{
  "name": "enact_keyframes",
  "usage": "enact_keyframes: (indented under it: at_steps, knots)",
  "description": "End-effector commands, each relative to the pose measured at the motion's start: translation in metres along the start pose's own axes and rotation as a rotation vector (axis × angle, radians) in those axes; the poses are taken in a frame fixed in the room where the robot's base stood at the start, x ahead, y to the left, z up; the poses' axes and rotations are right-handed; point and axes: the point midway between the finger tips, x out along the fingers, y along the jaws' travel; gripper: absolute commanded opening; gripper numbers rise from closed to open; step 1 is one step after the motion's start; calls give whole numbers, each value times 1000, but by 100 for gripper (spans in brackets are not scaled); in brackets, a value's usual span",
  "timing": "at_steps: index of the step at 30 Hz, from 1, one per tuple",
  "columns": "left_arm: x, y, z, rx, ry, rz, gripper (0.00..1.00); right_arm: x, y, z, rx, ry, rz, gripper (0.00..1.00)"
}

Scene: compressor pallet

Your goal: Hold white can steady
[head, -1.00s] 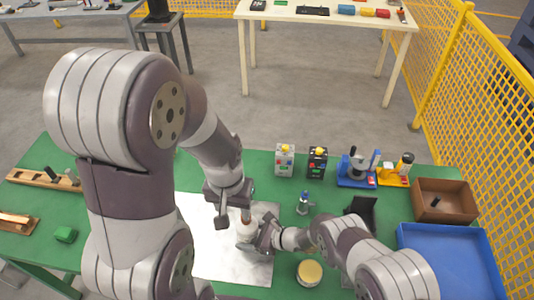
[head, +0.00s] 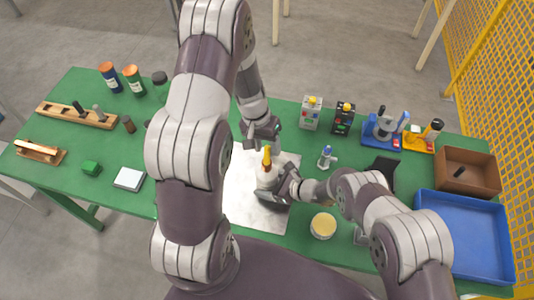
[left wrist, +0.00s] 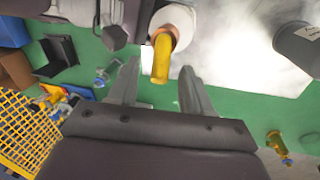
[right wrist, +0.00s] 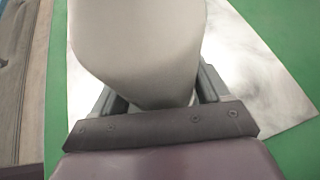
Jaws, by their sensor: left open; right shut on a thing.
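The white can (head: 265,177) stands upright on the pale sheet (head: 250,205) on the green table. A yellow-orange tip (head: 266,158) sticks up from its top. My right gripper (head: 283,186) is shut on the can from the right; in the right wrist view the can's smooth white body (right wrist: 140,50) fills the space between the fingers. My left gripper (head: 263,133) is open, just behind the can in the head view. In the left wrist view the yellow tip (left wrist: 161,58) shows between and beyond its open fingers. I cannot tell whether they touch it.
A yellow-topped round tin (head: 323,225) stands right of the sheet. A small blue-and-white item (head: 326,158) stands behind it. A blue tray (head: 462,238) and a brown box (head: 468,160) are at the right. Two small boxed units (head: 312,113) stand at the back.

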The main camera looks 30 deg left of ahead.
Motion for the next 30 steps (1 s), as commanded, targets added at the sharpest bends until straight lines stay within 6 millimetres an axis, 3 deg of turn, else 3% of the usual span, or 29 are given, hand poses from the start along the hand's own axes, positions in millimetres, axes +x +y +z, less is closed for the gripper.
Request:
enact_keyframes:
  at_steps: [3, 9, 13, 14, 24, 30]
  knots:
    - [9, 0, 0, 0, 1, -1, 49, 0, -1, 1, -1, -2, -1, 59]
    - [10, 0, 0, 0, 2, -1, 46, 0, -1, 1, -1, -2, -1, 59]
    - [10, 0, 0, 0, 2, -1, 4, 0, -1, 1, -1, -2, -1, 60]
    - [10, 0, 0, 0, 2, -1, 0, 0, -1, 1, -1, -2, -1, 60]
    - [5, 1, -1, 1, 2, 0, 0, 0, -1, 1, -1, -2, -1, 59]
    - [-33, 9, -2, 2, 8, -1, 0, 0, -1, 1, -1, -2, -1, 59]
